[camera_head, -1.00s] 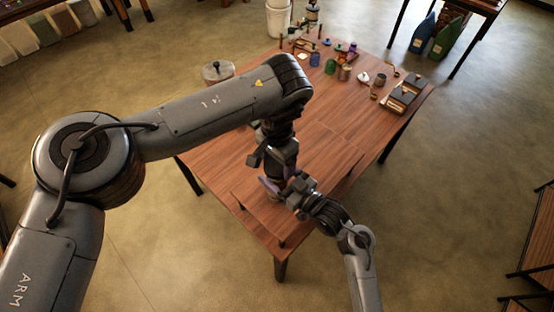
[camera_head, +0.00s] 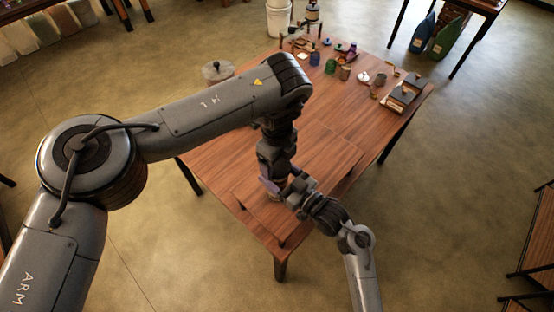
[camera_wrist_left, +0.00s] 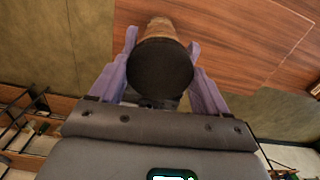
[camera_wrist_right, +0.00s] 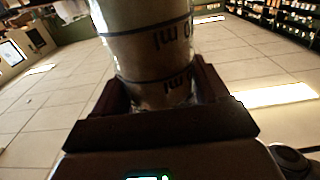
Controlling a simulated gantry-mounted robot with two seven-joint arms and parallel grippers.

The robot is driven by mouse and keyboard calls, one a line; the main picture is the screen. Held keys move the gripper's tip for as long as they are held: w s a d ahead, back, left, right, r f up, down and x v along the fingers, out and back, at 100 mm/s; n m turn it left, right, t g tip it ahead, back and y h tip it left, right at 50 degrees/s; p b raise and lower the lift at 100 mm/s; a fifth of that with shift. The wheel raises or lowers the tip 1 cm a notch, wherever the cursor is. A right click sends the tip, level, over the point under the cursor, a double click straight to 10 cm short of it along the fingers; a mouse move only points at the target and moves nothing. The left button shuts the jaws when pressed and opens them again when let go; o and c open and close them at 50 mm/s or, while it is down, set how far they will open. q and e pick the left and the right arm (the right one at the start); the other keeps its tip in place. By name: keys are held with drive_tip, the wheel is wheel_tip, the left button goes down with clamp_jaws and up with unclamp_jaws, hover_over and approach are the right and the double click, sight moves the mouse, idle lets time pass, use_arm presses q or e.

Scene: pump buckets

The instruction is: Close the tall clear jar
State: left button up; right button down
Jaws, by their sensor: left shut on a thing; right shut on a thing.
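The tall clear jar (camera_wrist_right: 150,45) has dark printed bands and "ml" marks and fills the middle of the right wrist view. My right gripper (camera_wrist_right: 158,95) is shut around it; in the head view this gripper (camera_head: 285,196) is near the table's front corner. My left gripper (camera_wrist_left: 162,75) has purple fingers and is shut on a round black lid (camera_wrist_left: 160,70). The jar's brownish body (camera_wrist_left: 160,27) shows beyond the lid, roughly in line with it. I cannot tell whether the lid is fully seated. In the head view my left gripper (camera_head: 270,184) is just above the right one, and the jar is mostly hidden.
The wooden table (camera_head: 215,165) has free room around the grippers. Several small jars and tools stand at its far end, with a dark two-part box (camera_head: 404,95) at the right. A lidded pot (camera_head: 218,72) stands at the far left, partly behind my left arm.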

use_arm(q)
drive_tip(key=m, duration=0.4)
drive_tip(key=shift+m, duration=0.3)
drive_tip(key=m, duration=0.5)
drive_tip(key=shift+m, duration=0.4)
drive_tip(key=o, duration=1.1)
wheel_tip(320, 180, up, 12)
use_arm(e)
unclamp_jaws()
